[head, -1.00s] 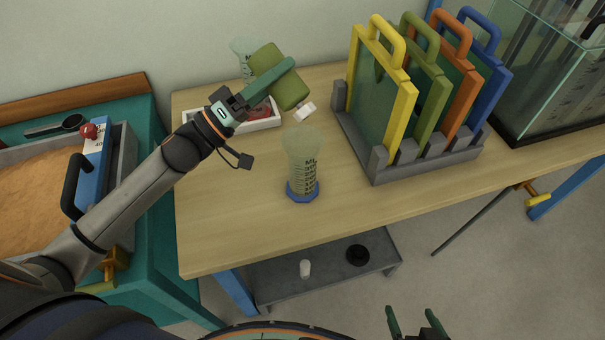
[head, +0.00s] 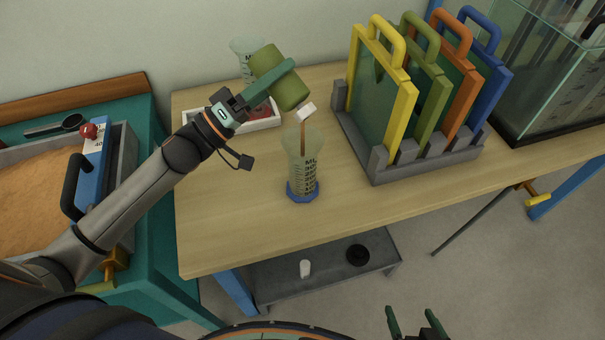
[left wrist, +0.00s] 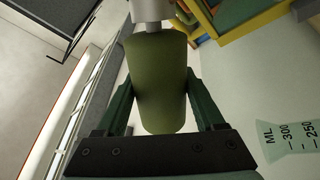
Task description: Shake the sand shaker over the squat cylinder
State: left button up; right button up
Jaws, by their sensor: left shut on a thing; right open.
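The sand shaker (head: 282,84) is a green bottle with a white cap (head: 306,112), tilted with its cap down to the right. My left gripper (head: 268,82) is shut around its body; the left wrist view shows the green body (left wrist: 158,85) between both fingers. The squat cylinder (head: 303,176) is a clear graduated vessel with a blue foot, upright on the bench below the cap. A thin brown stream of sand (head: 303,135) runs from the cap into its mouth. The sand level inside is hard to tell. My right gripper (head: 411,315) is open and empty at the bottom edge.
A second graduated cylinder (head: 242,48) and a white tray (head: 262,124) stand behind the shaker. A grey rack (head: 425,160) with coloured handled panels is to the right, near a glass tank (head: 540,95). The bench front (head: 235,225) is clear.

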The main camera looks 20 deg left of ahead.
aim_at(263, 73)
pick_arm(q)
jog(key=shift+r, duration=0.2)
notch_tip(263, 73, up, 3)
jog(key=shift+f, duration=0.15)
notch_tip(263, 73, down, 3)
dwell(0.3)
